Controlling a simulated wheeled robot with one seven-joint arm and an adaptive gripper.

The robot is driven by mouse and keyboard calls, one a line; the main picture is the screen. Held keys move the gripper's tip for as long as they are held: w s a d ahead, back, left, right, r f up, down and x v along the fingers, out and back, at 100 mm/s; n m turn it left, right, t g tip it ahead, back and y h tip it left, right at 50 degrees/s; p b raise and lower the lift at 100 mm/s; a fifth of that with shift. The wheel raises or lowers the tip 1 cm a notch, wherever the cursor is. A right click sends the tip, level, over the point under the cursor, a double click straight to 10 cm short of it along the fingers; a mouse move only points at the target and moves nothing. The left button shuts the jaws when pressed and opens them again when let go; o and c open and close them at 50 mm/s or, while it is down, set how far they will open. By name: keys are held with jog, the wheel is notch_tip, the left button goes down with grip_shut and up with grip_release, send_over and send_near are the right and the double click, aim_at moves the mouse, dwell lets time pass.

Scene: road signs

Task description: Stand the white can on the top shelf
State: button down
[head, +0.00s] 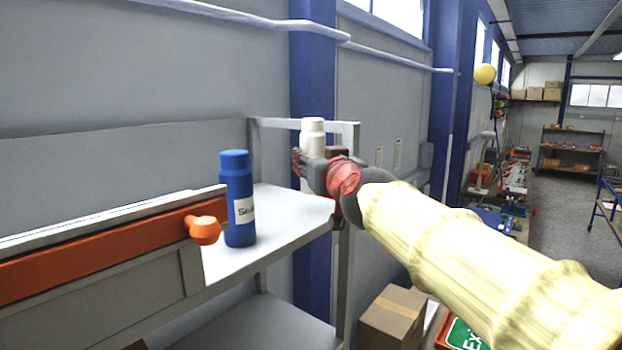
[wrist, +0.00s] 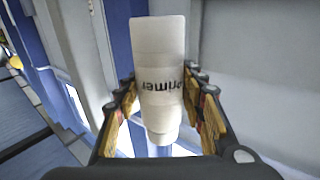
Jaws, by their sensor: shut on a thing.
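The white can (head: 313,132) is in my gripper (head: 312,170), near the right end of the top shelf (head: 290,222) in the head view. The wrist view shows the white can (wrist: 159,60) between both fingers of my gripper (wrist: 162,105), with the letters "rimer" upside down on its side. In the head view the can looks upright, and my gripper covers part of its lower body. I cannot tell whether its base touches the shelf.
A blue bottle (head: 238,200) with a white label stands on the top shelf, left of the can. An orange bar (head: 110,252) with a knob (head: 204,231) runs along the left front. A cardboard box (head: 393,318) sits below right. The shelf between bottle and can is clear.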

jog(key=f, duration=0.1)
jog(key=f+b, duration=0.2)
jog(key=shift+w+a, duration=0.3)
jog(key=shift+s+d+f+b, duration=0.1)
jog(key=shift+f+b, duration=0.2)
jog(key=shift+b, duration=0.1)
jog(key=shift+f, duration=0.15)
jog(key=c, duration=1.1)
grip_release()
jog(key=shift+f, duration=0.15)
jog(key=shift+s+r, duration=0.2)
jog(key=shift+r, duration=0.05)
jog(key=p+v, duration=0.1)
jog(key=v, duration=1)
jog(key=shift+s, duration=0.25)
